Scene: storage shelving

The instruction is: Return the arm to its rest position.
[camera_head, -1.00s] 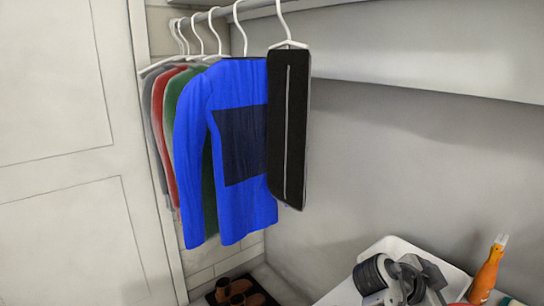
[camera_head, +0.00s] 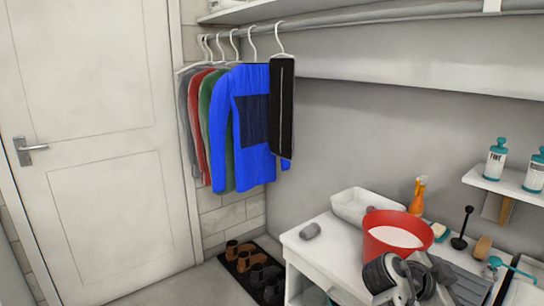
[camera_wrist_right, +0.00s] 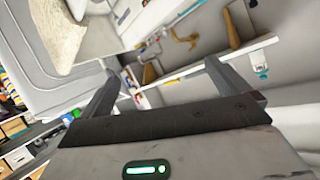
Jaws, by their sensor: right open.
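My right arm (camera_head: 400,280) shows at the bottom right of the head view, in front of the red bucket and the white counter. Its fingers are not clearly visible there. In the right wrist view my right gripper (camera_wrist_right: 160,78) has its two fingers wide apart, with nothing between them. My left gripper is in neither view.
A red bucket (camera_head: 398,218), a white tray (camera_head: 352,203) and an orange bottle (camera_head: 418,198) stand on a white counter (camera_head: 306,249). Clothes, including a blue shirt (camera_head: 228,170), hang from a rail. Shoes (camera_head: 262,272) lie on a floor mat. A door (camera_head: 95,150) is at left.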

